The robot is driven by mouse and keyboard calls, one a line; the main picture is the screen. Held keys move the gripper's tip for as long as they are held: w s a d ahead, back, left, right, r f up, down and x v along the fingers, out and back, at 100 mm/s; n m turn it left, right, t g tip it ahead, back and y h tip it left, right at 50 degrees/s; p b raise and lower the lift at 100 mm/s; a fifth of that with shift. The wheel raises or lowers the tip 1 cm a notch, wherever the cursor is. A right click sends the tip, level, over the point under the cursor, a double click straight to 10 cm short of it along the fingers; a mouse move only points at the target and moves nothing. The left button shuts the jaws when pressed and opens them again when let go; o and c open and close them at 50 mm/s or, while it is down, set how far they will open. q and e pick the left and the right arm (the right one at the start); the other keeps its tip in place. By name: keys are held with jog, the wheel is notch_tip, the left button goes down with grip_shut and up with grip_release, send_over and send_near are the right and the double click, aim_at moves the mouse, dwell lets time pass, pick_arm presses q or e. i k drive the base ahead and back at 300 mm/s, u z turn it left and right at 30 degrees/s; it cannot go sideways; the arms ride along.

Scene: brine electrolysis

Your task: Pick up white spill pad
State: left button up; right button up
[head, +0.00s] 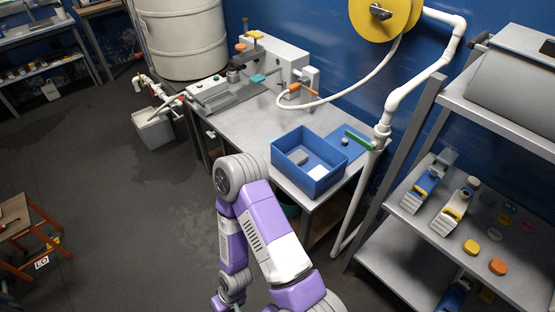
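A small flat white piece (318,172), which looks like the white spill pad, lies in the open blue bin (283,168) at the right end of the grey workbench. A grey block (297,157) lies in the same bin, to the left of the white piece. One of my purple and white arms rises from the bottom edge, bends in front of the bench's near side and runs back down out of the picture. Neither of my grippers is in view.
A blue mat (347,146) lies right of the bin. Bench equipment (270,62) stands at the back, with a hose from a yellow reel (378,14). A white pipe (390,105) and grey shelves (395,255) stand to the right.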

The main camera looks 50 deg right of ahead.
aim_at(318, 172)
jog(key=z, duration=0.55)
jog(key=i, duration=1.1)
jog(key=z, duration=1.1)
